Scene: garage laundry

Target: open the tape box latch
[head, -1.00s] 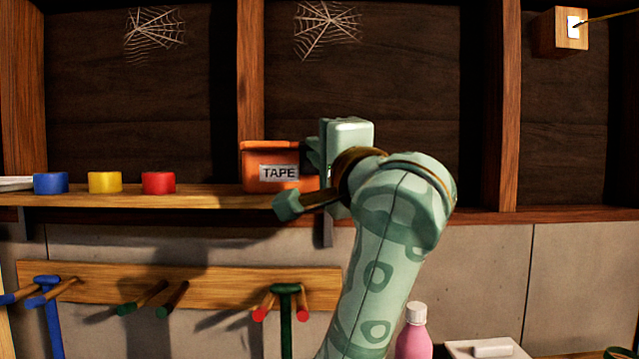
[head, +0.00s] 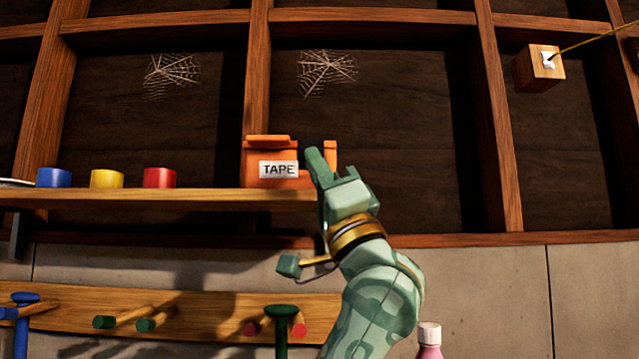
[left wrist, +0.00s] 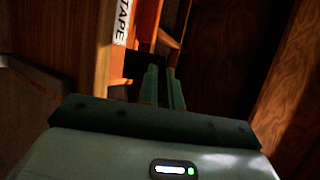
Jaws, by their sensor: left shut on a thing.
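The orange tape box (head: 251,170), with a white TAPE label, stands at the right end of the wall shelf. My left gripper (head: 315,157) reaches up from below to the box's front right part, with its fingers close together and shut on the latch. The fingers hide the latch itself. In the left wrist view, the fingers (left wrist: 164,75) point at the orange box (left wrist: 146,22), whose label shows at the top. My right gripper is not in view.
Blue (head: 54,177), yellow (head: 107,178) and red (head: 159,177) tape rolls sit left of the box on the shelf (head: 150,196). A peg rail (head: 210,315) runs below. A pink bottle (head: 429,351) stands at lower right. The space right of the box is open.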

